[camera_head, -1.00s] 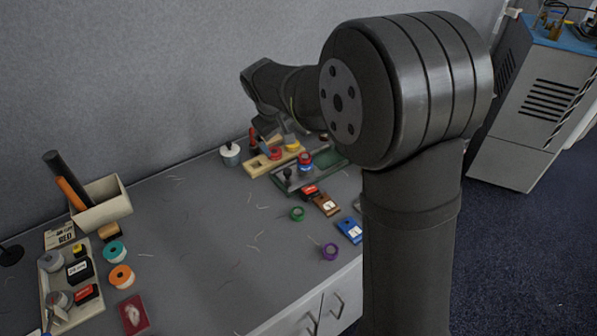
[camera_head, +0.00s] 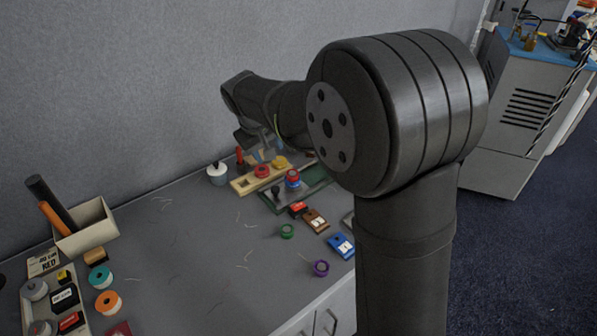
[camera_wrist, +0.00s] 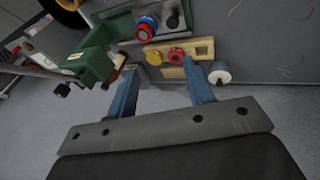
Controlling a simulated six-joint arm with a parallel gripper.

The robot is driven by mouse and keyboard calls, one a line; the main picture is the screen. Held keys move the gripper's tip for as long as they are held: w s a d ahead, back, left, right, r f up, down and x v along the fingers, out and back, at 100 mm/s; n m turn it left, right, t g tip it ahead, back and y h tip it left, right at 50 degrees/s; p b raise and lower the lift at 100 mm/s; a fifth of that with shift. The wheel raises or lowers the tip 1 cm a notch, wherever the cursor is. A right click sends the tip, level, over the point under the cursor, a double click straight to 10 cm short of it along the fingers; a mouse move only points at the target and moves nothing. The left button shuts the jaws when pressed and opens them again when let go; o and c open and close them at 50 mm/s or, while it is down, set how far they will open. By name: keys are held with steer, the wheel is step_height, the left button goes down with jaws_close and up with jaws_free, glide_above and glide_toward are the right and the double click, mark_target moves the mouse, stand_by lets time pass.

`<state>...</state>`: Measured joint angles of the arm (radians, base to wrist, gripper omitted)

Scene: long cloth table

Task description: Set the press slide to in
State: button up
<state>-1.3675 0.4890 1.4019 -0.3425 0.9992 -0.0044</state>
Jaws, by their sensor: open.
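The press is a green fixture (camera_wrist: 92,62), seen at the left in the wrist view. A long flat base (camera_head: 313,181) carries a black knob (camera_head: 275,190) and a red-and-blue round piece (camera_head: 293,178). In the wrist view that black knob (camera_wrist: 172,20) and round piece (camera_wrist: 146,27) are at the top. I cannot tell which part is the slide or its position. My gripper (camera_wrist: 160,68) is open, its two blue fingers apart with nothing held between them. It hovers over the back of the table; in the head view my arm hides part of the base.
A wooden board (camera_head: 243,185) with a red button (camera_head: 262,171) and a yellow button (camera_head: 279,162) lies beside the base. A white pot (camera_head: 217,174) stands left of it. Coloured spools, tags and a bin (camera_head: 92,226) stand around. The table's middle is mostly clear.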

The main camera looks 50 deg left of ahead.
step_height(320, 180, down, 2)
steer(key=m, duration=0.8)
glide_toward(275, 188)
steer(key=shift+g+y, duration=0.4)
steer(key=x, duration=0.8)
steer(key=shift+w+d+f, duration=0.25)
steer(key=shift+w, duration=0.15)
